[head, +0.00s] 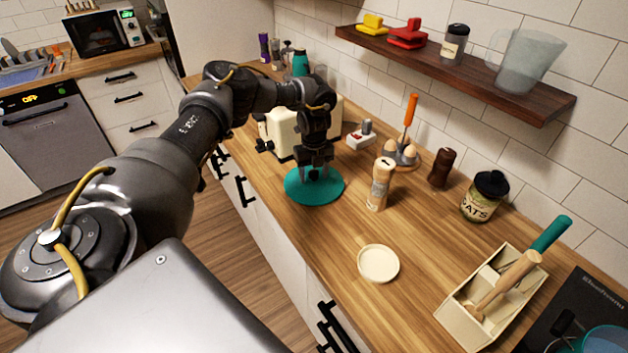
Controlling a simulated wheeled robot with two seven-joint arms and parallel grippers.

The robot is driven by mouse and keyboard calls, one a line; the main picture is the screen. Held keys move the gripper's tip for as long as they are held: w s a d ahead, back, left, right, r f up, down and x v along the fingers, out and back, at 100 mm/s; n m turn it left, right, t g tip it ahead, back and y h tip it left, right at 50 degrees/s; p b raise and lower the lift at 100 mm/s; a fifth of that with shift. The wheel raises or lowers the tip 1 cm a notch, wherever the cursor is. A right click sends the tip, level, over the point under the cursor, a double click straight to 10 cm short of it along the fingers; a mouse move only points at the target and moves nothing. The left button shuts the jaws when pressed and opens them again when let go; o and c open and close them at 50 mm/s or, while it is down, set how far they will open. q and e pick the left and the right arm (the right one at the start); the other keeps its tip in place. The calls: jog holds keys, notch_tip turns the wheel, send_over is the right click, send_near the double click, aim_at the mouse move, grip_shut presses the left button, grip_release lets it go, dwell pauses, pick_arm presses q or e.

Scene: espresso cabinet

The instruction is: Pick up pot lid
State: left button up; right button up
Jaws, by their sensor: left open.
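A flat round teal disc, which looks like the pot lid (304,195), lies on the wooden counter near its front edge. My left gripper (316,174) points down over the middle of the lid, with its two fingers apart. The fingertips are at or just above the lid's top. Whether they touch it, and whether a knob stands between them, I cannot tell. My right gripper is out of view.
A cream toaster (283,134) stands just behind the left gripper. A small cream dish (378,263) and a utensil box (450,306) lie nearer. A wall shelf (455,72) overhangs the counter's back.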

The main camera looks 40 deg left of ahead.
aim_at(315, 186)
pick_arm(q)
jog(key=shift+c, duration=0.2)
jog(key=c, duration=1.1)
jog(key=shift+c, duration=0.2)
jog(key=shift+r+b, duration=0.5)
jog(key=shift+b, duration=0.1)
jog(key=r, duration=0.1)
jog(key=s+d+r+b, duration=0.1)
jog(key=r, duration=0.1)
jog(key=r+b, duration=0.1)
jog(key=shift+s+d+r, duration=0.3)
jog(key=shift+r, duration=0.05)
jog(key=s+d+r+b, duration=0.1)
jog(key=s+d+r, duration=0.6)
jog(key=s, duration=0.2)
jog(key=shift+d+r, duration=0.2)
jog(key=shift+d, duration=0.15)
